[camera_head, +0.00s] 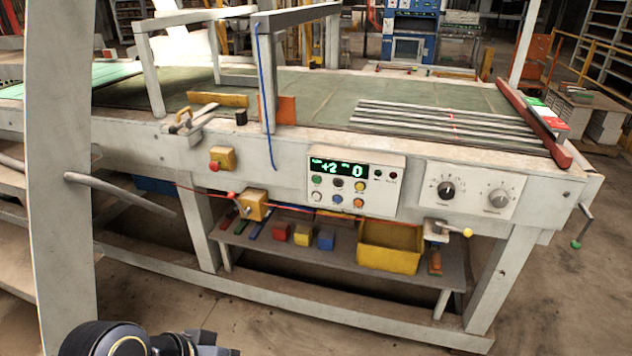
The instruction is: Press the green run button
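A green button (316,180), likely the run button, sits at the upper left of the buttons on a white control panel (398,210) on the machine's front. The panel's display (340,167) shows green digits, "+2" and "0". Black, yellow, white, blue and orange buttons sit beside and below the green one. Nothing touches or covers it. A dark part of my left arm shows at the bottom left edge, with what looks like my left gripper (205,345) beside it, low and well away from the panel. Its fingers are cut off or unclear. My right gripper is out of view.
A red button on a yellow box (222,159) and a dial panel (472,191) flank the control panel. A blue cable (267,95) hangs to its left. Below, a shelf holds coloured blocks and a yellow bin (390,246). A pale post (60,200) stands at left.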

